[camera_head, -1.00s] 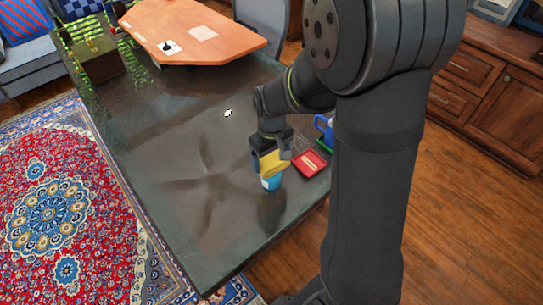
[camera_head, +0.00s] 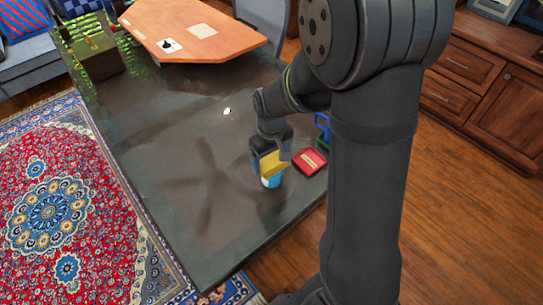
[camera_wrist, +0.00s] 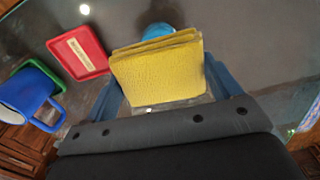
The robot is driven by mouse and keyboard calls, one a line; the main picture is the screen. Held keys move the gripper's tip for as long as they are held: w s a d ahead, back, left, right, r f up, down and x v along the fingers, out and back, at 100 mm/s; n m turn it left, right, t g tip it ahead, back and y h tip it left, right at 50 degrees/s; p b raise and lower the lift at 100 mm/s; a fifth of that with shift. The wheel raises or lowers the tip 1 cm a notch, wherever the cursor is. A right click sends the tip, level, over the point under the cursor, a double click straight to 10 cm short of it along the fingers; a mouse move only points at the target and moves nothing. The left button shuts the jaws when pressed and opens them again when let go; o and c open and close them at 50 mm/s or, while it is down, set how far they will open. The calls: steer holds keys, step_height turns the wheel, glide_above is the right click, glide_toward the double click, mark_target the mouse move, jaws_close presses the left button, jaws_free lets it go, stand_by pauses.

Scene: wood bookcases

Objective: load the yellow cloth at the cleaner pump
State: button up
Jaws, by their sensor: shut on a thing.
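The yellow cloth (camera_head: 273,164) is a folded, textured pad clamped in my gripper (camera_head: 270,157), above the dark table. In the wrist view the cloth (camera_wrist: 158,75) spans the space between the two blue fingers. A light blue and white round thing (camera_head: 271,181), perhaps the cleaner pump, stands directly below the cloth. Only its blue edge (camera_wrist: 157,31) shows past the cloth in the wrist view. The cloth hides most of it, so I cannot tell whether they touch.
A red tray-like block with a pale label (camera_head: 310,161) lies close to the right of my gripper. A blue mug (camera_wrist: 26,98) and a green thing (camera_wrist: 48,70) are beyond it, near the table edge. The table (camera_head: 170,180) is clear to the left.

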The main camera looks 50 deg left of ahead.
mark_target(271, 159)
steer(key=shift+f, duration=0.35)
steer(key=shift+r, duration=0.1)
stand_by(0.6)
steer(key=shift+r, duration=3.45)
steer(key=w+d+f+m, duration=0.4)
steer(key=w+d, duration=0.4)
steer(key=w, duration=0.3)
steer(key=w+d+f+m, duration=0.45)
steer(key=w+d, duration=0.35)
steer(key=w, duration=0.3)
steer(key=w+d+f+m, duration=0.2)
steer(key=w+d, duration=0.1)
steer(key=d, duration=0.5)
steer(key=w+d+f+m, duration=0.2)
steer(key=w+d+m, duration=0.1)
steer(key=d, duration=0.5)
steer(key=w+d+f+m, duration=0.2)
steer(key=w+d+m, duration=0.1)
steer(key=d, duration=0.6)
steer(key=shift+f, duration=0.35)
